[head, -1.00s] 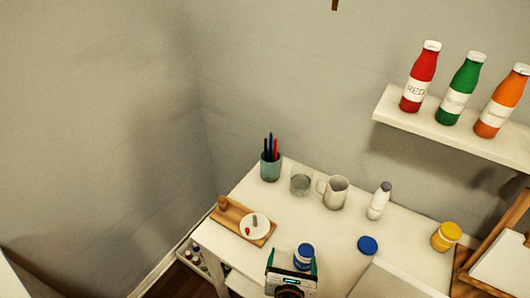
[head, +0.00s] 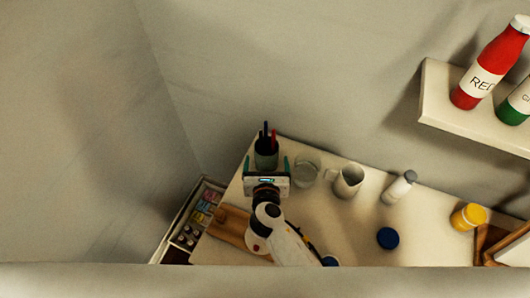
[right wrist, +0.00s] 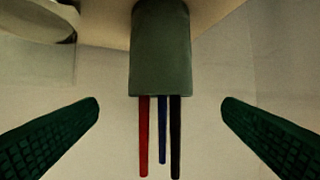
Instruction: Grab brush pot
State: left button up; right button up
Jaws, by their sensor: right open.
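The brush pot (head: 266,155) is a dark grey-green cup at the back left corner of the white table. It holds several red, blue and dark sticks. It also shows upside down in the right wrist view (right wrist: 161,50), with the sticks pointing down the picture. My right gripper (head: 267,163) is open just in front of the pot. In the right wrist view its two green fingers stand apart, one on either side of the pot's line, with gaps and no visible contact. My left gripper is not in view.
A clear glass (head: 307,167) stands close right of the pot, then a white jug (head: 347,181) and a white bottle (head: 399,187). A wooden board (head: 232,225) lies at the left under my arm. A drawer of small jars (head: 200,215) is left of the table.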

aim_at(266, 144)
jog(key=shift+x, duration=1.15)
jog(key=x, duration=0.2)
jog(key=shift+w, duration=0.4)
jog(key=shift+x, duration=1.2)
jog(key=shift+w+f, duration=0.2)
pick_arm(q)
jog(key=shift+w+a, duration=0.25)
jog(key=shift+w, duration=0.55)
pick_arm(e)
jog(key=shift+c, duration=0.3)
jog(key=c, duration=1.2)
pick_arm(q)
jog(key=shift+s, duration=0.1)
pick_arm(e)
jog(key=shift+c, duration=0.4)
jog(key=shift+r, duration=0.1)
